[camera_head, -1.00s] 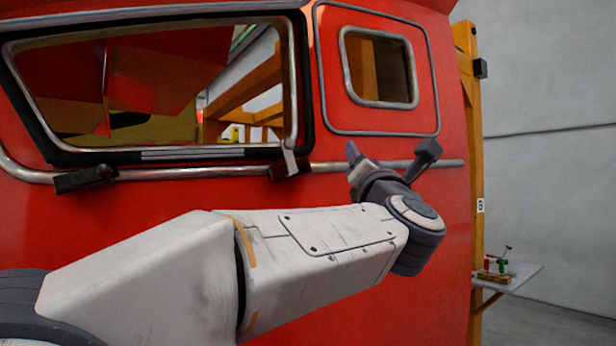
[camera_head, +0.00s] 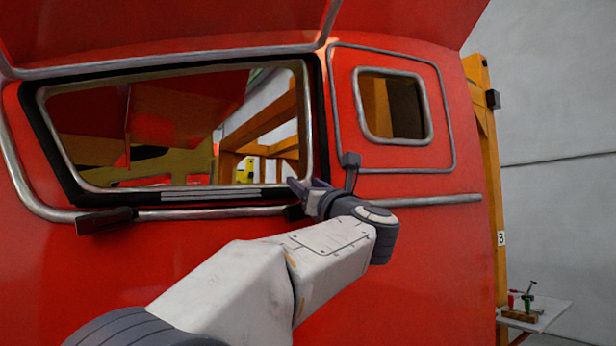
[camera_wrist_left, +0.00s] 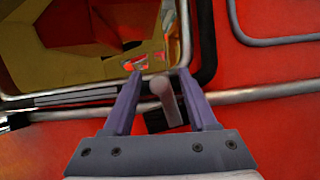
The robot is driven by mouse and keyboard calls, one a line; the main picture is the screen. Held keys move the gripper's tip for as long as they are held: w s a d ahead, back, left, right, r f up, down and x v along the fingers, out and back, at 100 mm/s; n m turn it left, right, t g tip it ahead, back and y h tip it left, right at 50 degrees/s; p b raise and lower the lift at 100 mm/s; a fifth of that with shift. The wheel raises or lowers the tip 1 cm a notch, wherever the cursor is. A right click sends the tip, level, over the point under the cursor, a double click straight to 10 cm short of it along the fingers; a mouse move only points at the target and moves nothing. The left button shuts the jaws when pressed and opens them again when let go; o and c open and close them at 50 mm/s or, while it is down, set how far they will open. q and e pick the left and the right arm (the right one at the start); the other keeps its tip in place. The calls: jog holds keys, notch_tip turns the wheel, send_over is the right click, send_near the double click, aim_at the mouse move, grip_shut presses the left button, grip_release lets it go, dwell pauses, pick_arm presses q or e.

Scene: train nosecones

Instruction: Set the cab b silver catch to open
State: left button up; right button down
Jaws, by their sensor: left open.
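Cab B is the red nosecone (camera_head: 420,255), with a large silver-framed window (camera_head: 313,130). The silver catch is a short grey lever (camera_wrist_left: 168,100) standing on a black block (camera_wrist_left: 157,121) below the window's lower right corner. In the head view the lever is hidden by my left gripper, and only part of the black block (camera_head: 293,212) shows. My left gripper (camera_head: 305,183) is at the catch. In the left wrist view its two purple fingers (camera_wrist_left: 160,74) are open, with the lever between them; I cannot tell whether either finger touches it. My right gripper is not in view.
A second black block (camera_head: 107,218) sits below the window's left part. A silver rail (camera_head: 430,199) runs along the nosecone. A small window (camera_head: 393,105) is at right. An orange post (camera_head: 489,150) carries a "B" label; a small shelf (camera_head: 545,315) holds tools.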

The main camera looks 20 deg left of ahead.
pick_arm(q)
jog(key=shift+w+a+r, duration=0.1)
jog(key=shift+w+a, duration=0.05)
jog(key=shift+a, duration=0.05)
grip_shut()
